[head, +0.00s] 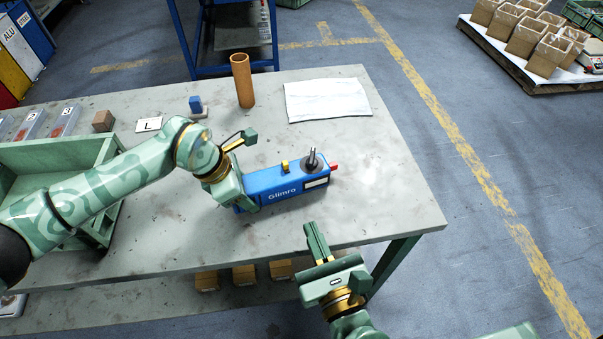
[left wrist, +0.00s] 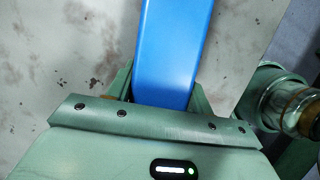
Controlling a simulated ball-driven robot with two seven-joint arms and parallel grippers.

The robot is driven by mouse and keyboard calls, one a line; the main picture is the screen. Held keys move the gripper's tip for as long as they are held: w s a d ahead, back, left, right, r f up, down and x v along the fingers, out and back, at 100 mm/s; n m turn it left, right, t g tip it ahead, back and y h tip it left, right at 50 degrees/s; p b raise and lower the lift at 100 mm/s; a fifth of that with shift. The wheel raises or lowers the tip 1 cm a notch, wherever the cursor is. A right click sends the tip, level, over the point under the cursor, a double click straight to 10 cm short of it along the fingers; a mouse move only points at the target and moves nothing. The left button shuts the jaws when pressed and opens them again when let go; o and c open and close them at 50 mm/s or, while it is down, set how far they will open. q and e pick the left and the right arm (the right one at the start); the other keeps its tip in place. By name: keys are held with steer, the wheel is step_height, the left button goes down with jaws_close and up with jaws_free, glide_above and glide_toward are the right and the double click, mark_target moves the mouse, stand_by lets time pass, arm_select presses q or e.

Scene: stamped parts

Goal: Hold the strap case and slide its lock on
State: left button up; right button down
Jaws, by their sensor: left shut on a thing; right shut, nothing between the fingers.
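The strap case (head: 275,188) is a blue box marked "Glimra", lying on the grey table. It has a yellow piece (head: 285,165) on its top, a dark round part with upright prongs (head: 312,160) near its right end, and a red tip (head: 334,166). I cannot tell which of these is the lock. My left gripper (head: 240,195) is shut on the case's left end. In the left wrist view the blue case (left wrist: 175,45) sits between its fingers. My right gripper (head: 314,235) is shut and empty, in front of the case near the table's front edge, apart from it.
A green tray (head: 110,150) stands at the table's left. A brown tube (head: 242,80), a small blue block (head: 196,104) and a white sheet (head: 327,99) are toward the back. The table (head: 390,190) is clear right of the case. Small boxes (head: 243,275) sit on the lower shelf.

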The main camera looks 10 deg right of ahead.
arm_select(q)
steer(key=o, duration=1.3)
steer(key=v, duration=1.2)
